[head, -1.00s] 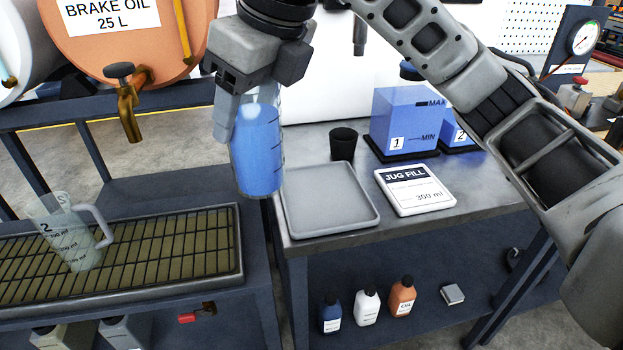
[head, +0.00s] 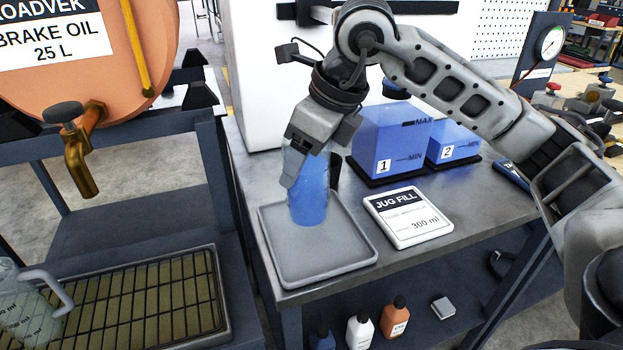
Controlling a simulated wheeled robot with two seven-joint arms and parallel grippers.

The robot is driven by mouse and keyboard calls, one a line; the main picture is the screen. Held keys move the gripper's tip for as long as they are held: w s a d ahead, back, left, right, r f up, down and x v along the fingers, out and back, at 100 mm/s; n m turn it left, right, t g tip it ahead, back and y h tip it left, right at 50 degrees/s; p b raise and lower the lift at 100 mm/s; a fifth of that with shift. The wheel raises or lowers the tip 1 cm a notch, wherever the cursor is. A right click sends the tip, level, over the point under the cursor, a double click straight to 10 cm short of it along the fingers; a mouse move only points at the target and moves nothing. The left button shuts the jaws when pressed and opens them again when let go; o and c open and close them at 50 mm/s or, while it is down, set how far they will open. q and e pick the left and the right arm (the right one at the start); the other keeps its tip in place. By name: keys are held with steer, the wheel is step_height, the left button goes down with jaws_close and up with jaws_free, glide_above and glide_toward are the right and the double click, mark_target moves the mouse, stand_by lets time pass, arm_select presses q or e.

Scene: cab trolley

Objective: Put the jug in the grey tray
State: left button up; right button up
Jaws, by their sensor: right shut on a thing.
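The jug (head: 309,203) is clear with blue liquid in it and upright. My right gripper (head: 303,165) is shut on its upper part, and the fingers hide its handle and part of its rim. The grey tray (head: 285,262) is a shallow square tray on the trolley's top at its left end. The jug's base appears over the tray's back half; I cannot tell whether it touches the tray floor. My left gripper is not in view.
A white JUG FILL card reading 300 ml (head: 408,216) lies right of the tray. Blue containers 1 (head: 390,135) and 2 (head: 455,142) stand behind it. At left, another clear jug (head: 30,300) stands on the drip grating (head: 150,305), below the brake oil drum's tap (head: 80,165).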

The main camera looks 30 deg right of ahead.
steer(key=shift+d+f, duration=0.4)
steer(key=shift+f, duration=0.05)
steer(key=f, duration=0.3)
steer(key=shift+d, duration=0.2)
steer(key=shift+f, duration=0.45)
steer(key=o, duration=1)
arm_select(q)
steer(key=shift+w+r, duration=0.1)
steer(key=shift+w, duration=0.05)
arm_select(e)
steer(key=shift+o, duration=0.5)
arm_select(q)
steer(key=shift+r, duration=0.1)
arm_select(e)
steer(key=shift+r, duration=0.4)
arm_select(q)
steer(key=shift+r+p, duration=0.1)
steer(key=shift+p, duration=0.3)
arm_select(e)
steer(key=v, duration=1.1)
steer(key=shift+s+r, duration=0.2)
steer(key=shift+r, duration=0.05)
